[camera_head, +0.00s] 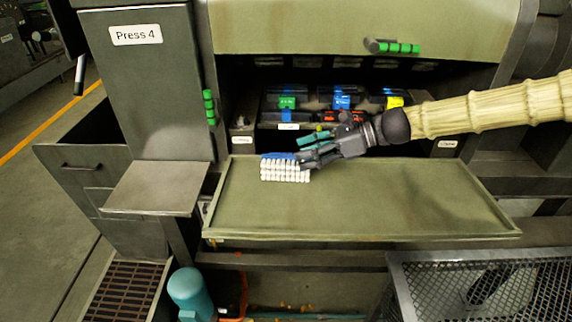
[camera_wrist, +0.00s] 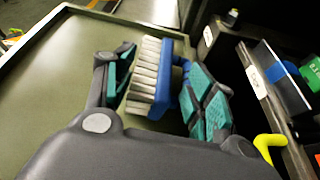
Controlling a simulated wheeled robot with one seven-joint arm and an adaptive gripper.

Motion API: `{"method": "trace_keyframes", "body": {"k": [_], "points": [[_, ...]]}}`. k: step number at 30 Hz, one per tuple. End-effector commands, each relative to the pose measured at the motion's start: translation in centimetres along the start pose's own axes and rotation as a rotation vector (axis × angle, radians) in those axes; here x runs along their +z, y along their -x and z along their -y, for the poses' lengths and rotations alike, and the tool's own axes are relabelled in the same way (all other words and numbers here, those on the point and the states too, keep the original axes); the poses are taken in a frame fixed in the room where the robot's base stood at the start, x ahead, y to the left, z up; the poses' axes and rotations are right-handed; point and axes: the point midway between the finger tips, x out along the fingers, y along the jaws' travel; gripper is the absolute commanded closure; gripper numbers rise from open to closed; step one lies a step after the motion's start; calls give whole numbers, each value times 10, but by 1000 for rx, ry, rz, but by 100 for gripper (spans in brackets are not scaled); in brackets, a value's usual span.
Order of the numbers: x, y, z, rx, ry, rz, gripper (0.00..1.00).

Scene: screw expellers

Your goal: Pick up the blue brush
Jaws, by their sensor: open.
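The blue brush (camera_head: 278,156) lies on the left part of the green tray, its white bristles facing the front in the head view. In the wrist view the brush (camera_wrist: 164,82) shows its blue back on the right and pale bristles on the left. My gripper (camera_head: 308,150) is at the right end of the brush. In the wrist view my gripper (camera_wrist: 165,92) is open, with one teal-padded finger on the bristle side and the other on the blue back side. The near end of the brush is between the fingers. I cannot tell whether either pad touches it.
The green tray (camera_head: 400,205) has a low rim and is otherwise bare. Behind it is a dark recess with blue, green, yellow and red labelled parts (camera_head: 341,101). The press cover (camera_head: 350,28) overhangs above. A grey side shelf (camera_head: 158,188) stands at left.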

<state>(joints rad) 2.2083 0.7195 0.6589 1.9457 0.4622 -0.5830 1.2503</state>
Motion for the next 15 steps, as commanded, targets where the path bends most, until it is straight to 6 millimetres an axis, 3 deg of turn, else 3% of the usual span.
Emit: {"method": "trace_keyframes", "body": {"k": [8,15], "points": [[1,-12,-1,3,0,0,45],[0,-34,-4,3,-1,0,45]]}}
